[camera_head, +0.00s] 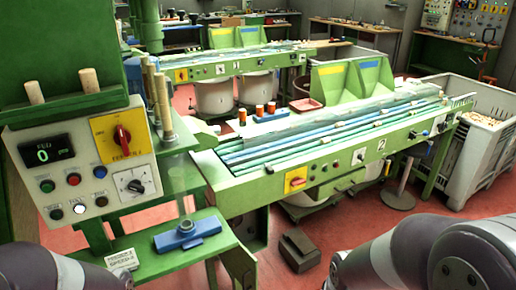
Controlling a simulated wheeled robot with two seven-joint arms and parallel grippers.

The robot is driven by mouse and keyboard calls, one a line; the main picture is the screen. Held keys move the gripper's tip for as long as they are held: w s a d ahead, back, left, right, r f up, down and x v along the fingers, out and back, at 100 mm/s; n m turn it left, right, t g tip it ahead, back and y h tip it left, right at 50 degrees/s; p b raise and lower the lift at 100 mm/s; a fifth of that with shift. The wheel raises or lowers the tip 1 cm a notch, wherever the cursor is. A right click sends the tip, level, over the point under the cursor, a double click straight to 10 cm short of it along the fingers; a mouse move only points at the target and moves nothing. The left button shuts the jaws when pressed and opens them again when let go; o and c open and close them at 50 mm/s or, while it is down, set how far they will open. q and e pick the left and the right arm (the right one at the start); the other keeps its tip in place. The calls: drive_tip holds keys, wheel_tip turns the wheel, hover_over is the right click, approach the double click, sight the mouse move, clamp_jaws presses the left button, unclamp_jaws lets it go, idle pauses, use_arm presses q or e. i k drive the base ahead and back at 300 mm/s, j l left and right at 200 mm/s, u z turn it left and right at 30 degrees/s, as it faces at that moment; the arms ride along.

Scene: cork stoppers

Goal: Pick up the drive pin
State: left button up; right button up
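I cannot pick out the drive pin for certain. A blue block (187,233) with a grey ring on it sits on the green shelf (160,262) of the near-left machine. A thin clear upright stands just above the ring. Several light wooden rods (163,100) stand upright behind the control panel. Two short wooden pegs (89,80) stand on top of the panel housing. Grey links of my arms show at the bottom left and bottom right corners. Neither gripper is in view, so I cannot see what they hold.
The control panel (75,165) has a dial, a red knob and buttons. A long green conveyor (330,140) crosses the middle. A dark block (299,250) lies on the red floor. A grey crate (470,165) of corks stands right.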

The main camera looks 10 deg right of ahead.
sight(269, 169)
drive_tip(key=i+l, duration=0.2)
drive_tip(key=i, duration=0.2)
drive_tip(key=i+l, duration=0.2)
drive_tip(key=i, duration=0.2)
drive_tip(key=i+l, duration=0.2)
drive_tip(key=i, duration=0.2)
drive_tip(key=i+l, duration=0.2)
drive_tip(key=i, duration=0.2)
